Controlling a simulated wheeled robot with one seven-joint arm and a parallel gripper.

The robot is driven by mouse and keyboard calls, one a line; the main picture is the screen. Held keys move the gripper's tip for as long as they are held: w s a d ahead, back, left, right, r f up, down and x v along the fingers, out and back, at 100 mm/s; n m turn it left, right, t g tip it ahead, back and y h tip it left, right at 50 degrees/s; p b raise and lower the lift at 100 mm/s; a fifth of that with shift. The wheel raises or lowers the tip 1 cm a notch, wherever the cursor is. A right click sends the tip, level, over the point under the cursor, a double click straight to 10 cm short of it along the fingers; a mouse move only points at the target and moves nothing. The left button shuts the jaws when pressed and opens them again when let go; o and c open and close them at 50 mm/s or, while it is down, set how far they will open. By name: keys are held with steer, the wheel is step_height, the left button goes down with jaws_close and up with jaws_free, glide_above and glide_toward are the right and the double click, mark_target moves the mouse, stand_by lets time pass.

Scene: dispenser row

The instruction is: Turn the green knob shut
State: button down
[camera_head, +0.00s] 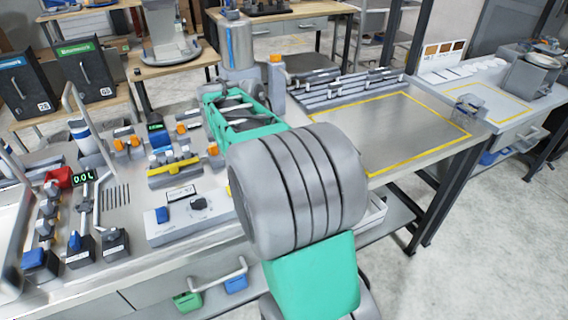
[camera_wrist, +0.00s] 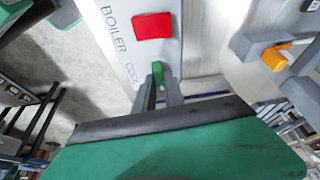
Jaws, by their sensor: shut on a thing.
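The green knob (camera_wrist: 158,70) shows in the wrist view on a pale panel lettered "BOILER". My gripper (camera_wrist: 160,90) has its two grey fingers on either side of the knob, closed on it. Part of the knob is hidden between the fingers. In the head view my arm covers this place, and neither the fingertips nor this knob can be made out.
A red square part (camera_wrist: 152,26) sits on the same panel beside the knob. An orange-tipped grey fitting (camera_wrist: 276,58) lies to the right. In the head view, a metal cylinder (camera_head: 236,45) stands behind my arm, and the yellow-outlined worktop (camera_head: 400,125) is mostly bare.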

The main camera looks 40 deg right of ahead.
steer(key=shift+m+g, duration=0.3)
steer(key=shift+m, duration=0.2)
steer(key=c, duration=1.4)
jaws_free()
steer(key=shift+c, duration=0.2)
steer(key=p+v, duration=0.2)
steer(key=v, duration=0.6)
steer(key=shift+d, duration=0.15)
